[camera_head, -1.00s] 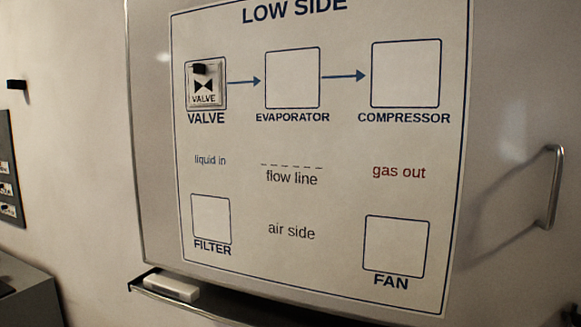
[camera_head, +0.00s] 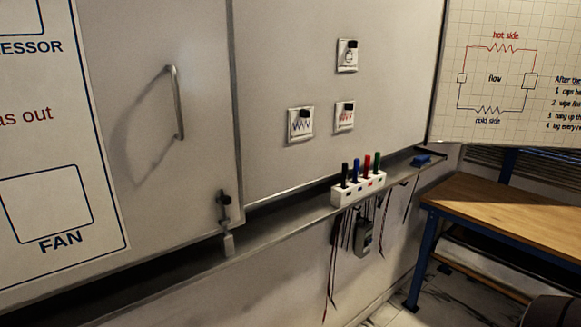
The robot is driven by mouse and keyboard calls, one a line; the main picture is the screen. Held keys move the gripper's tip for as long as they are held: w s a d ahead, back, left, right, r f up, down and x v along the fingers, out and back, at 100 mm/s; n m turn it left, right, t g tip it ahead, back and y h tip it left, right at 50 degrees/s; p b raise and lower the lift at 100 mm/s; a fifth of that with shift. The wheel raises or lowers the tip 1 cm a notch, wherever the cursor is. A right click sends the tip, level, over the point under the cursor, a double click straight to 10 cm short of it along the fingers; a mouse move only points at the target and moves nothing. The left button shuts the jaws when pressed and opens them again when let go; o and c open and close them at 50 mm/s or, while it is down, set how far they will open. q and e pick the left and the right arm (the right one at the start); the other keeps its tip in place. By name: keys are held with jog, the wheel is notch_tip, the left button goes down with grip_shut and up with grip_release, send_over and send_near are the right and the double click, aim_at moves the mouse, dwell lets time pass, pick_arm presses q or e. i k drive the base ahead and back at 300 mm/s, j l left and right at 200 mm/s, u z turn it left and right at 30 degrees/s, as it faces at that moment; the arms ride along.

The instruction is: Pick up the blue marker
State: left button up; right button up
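The blue marker (camera_head: 355,171) stands upright in a white holder (camera_head: 345,196) on the ledge below the board. A black marker (camera_head: 345,174) stands to its left. A red marker (camera_head: 367,164) and a green marker (camera_head: 377,161) stand to its right. Neither of my grippers shows in the head view.
A panel door with a metal handle (camera_head: 175,103) is at left, with a latch (camera_head: 225,205) at its edge. Cables and a grey meter (camera_head: 363,236) hang under the ledge (camera_head: 285,230). A blue eraser-like block (camera_head: 421,160) lies farther right. A wooden workbench (camera_head: 510,215) stands at right.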

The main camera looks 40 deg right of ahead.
aim_at(357, 161)
jog(key=z, duration=1.8)
jog(key=i+l, duration=0.25)
jog(key=l, duration=0.15)
jog(key=i+l, duration=0.2)
jog(key=l, duration=0.2)
jog(key=i+l, duration=0.25)
jog(key=l, duration=0.15)
